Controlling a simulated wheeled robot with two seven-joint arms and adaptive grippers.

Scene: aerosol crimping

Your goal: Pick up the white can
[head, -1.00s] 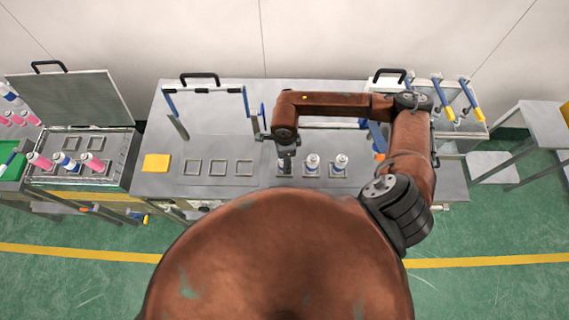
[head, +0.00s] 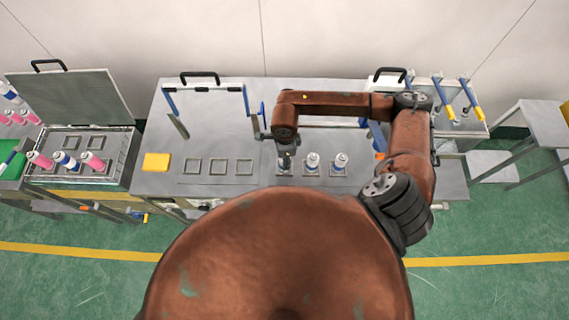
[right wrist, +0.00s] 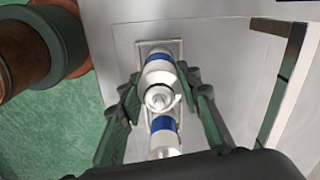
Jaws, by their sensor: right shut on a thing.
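My right gripper (head: 285,163) is over the leftmost of three square holders on the middle bench. In the right wrist view its fingers (right wrist: 160,90) are on both sides of a white can (right wrist: 160,73) with a blue band and a silver top, and they are shut on it. The can stands at a square holder, and the gripper hides most of it in the head view. A second can (right wrist: 163,135) with a blue band shows lower in the wrist view. Two white cans (head: 312,162) (head: 340,162) stand to the right of the gripper. My left gripper is not in view.
Several empty square holders (head: 218,167) and a yellow block (head: 156,162) are on the left of the bench. An open-lidded station with pink and blue cans (head: 67,161) stands at the far left. Blue-handled frames (head: 246,100) rise at the back.

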